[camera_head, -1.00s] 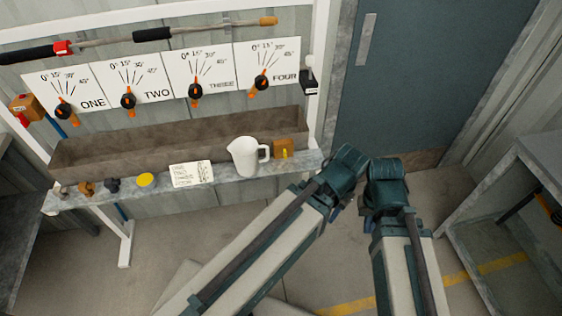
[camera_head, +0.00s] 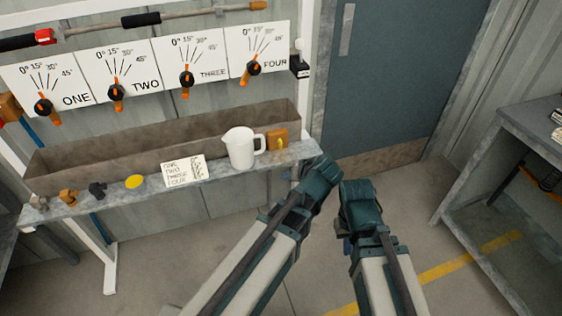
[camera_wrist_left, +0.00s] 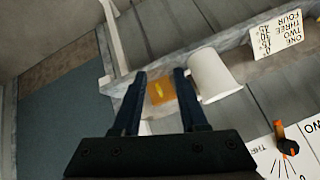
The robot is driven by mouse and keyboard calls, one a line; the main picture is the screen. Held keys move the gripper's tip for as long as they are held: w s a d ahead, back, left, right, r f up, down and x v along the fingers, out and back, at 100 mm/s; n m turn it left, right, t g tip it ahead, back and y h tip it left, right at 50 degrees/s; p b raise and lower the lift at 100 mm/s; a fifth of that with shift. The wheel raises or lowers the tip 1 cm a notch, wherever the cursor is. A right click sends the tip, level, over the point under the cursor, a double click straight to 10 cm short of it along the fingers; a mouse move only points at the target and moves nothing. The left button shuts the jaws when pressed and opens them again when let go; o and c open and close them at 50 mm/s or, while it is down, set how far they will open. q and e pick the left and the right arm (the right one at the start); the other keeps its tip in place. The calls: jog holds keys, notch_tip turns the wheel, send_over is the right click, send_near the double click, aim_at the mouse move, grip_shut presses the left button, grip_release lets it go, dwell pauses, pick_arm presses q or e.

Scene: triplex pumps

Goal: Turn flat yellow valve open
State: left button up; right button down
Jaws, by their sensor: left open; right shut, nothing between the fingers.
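A yellow flat handle sits on a small orange-brown block (camera_head: 277,140) at the right end of the shelf, beside the white pitcher (camera_head: 240,149). In the left wrist view the block with the yellow handle (camera_wrist_left: 159,90) appears between the fingers of my left gripper (camera_wrist_left: 160,73). These fingers are apart and empty, with the pitcher close to one of them. In the head view my left arm hides its own fingers. My right gripper (camera_head: 340,228) is a small dark shape beside my right arm, low in front of the door; its fingers are hardly visible. A yellow disc (camera_head: 135,181) lies on the shelf's left part.
The grey shelf (camera_head: 225,176) carries a label card (camera_head: 184,171) and several small knobs. A brown trough (camera_head: 160,139) runs behind it. Dial panels ONE to FOUR hang above. A grey door (camera_head: 391,75) is right of the shelf. A metal rack (camera_head: 520,180) stands far right.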

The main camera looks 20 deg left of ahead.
aim_at(281, 144)
pick_arm(q)
jog(key=w+a+f+n+t+b, duration=0.1)
jog(key=w+a+f+b, duration=0.1)
jog(key=w, duration=0.4)
jog(key=w+a+f+n+t+y+b, duration=0.1)
jog(key=w+a+f+t+b, duration=0.1)
jog(key=w+b, duration=0.3)
jog(key=w+a+f+n+t+b, duration=0.1)
jog(key=w+a+b, duration=0.3)
jog(key=w, duration=0.4)
jog(key=shift+w+a+f+t+y, duration=0.35)
jog(key=shift+w+f+t+y, duration=0.05)
jog(key=shift+f+t, duration=0.1)
pick_arm(e)
notch_tip(281, 144, down, 14)
jog(key=shift+r, duration=0.15)
pick_arm(q)
grip_shut()
